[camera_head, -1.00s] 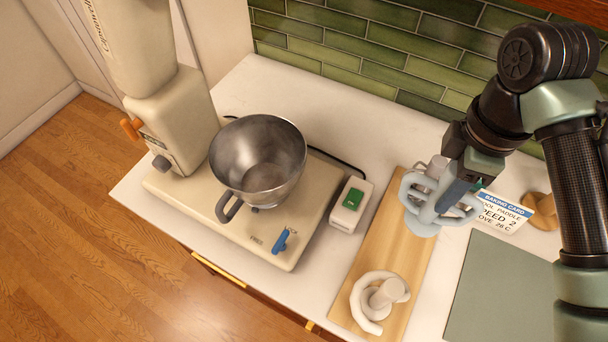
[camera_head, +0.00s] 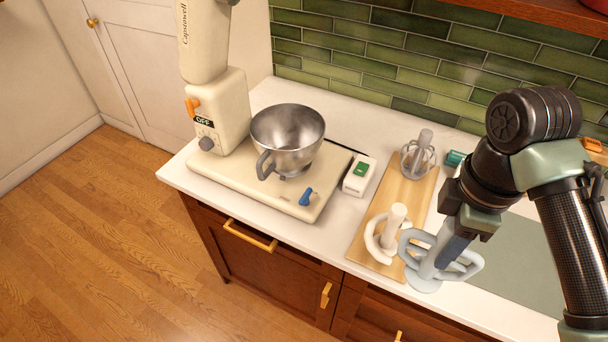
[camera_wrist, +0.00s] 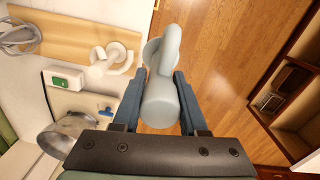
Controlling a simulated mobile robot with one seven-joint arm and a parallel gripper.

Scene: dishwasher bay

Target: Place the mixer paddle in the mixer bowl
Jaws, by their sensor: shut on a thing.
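The mixer paddle (camera_head: 420,268) is pale blue-grey with a looped frame. My gripper (camera_head: 455,243) is shut on it and holds it near the counter's front edge, right of the wooden board. In the wrist view the paddle's shaft (camera_wrist: 160,100) sits between my two fingers, its loops pointing away over the floor. The steel mixer bowl (camera_head: 290,135) stands on the cream mixer base at left, its opening facing up and its handle toward the front. It looks empty. The bowl also shows at the lower left of the wrist view (camera_wrist: 68,135).
A wooden board (camera_head: 408,190) holds a white dough hook (camera_head: 388,230) and a wire whisk (camera_head: 418,155). A white box with a green button (camera_head: 360,174) stands between board and mixer. The mixer head (camera_head: 202,40) is raised. A blue lever (camera_head: 306,196) sits on the base.

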